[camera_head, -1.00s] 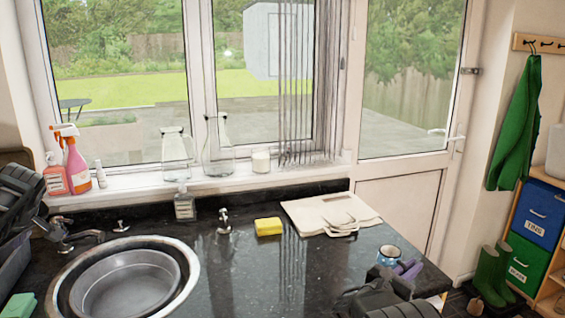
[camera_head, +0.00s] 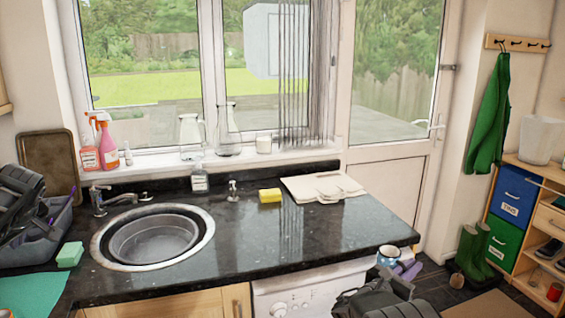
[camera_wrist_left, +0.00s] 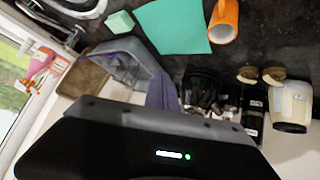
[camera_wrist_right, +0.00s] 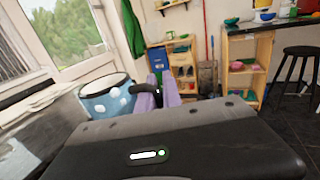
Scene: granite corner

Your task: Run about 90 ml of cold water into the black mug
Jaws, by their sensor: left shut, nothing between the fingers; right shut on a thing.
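My right gripper (camera_wrist_right: 158,92) is shut on the dark handle of a blue mug with white spots (camera_wrist_right: 105,98). In the head view this mug (camera_head: 389,255) is upright, just off the front right of the worktop; its inside is hidden. No mug that is clearly black shows. The tap (camera_head: 100,200) stands behind the round sink (camera_head: 203,248), at its left. A grey round bowl (camera_head: 150,243) sits in the sink. My left gripper (camera_wrist_left: 163,92) is shut and empty, near a grey tub (camera_head: 45,240) at the worktop's left end.
A green block (camera_head: 70,254) and green cloth (camera_head: 30,293) are left of the sink. An orange mug (camera_wrist_left: 224,20) shows in the left wrist view. The worktop right of the sink is clear.

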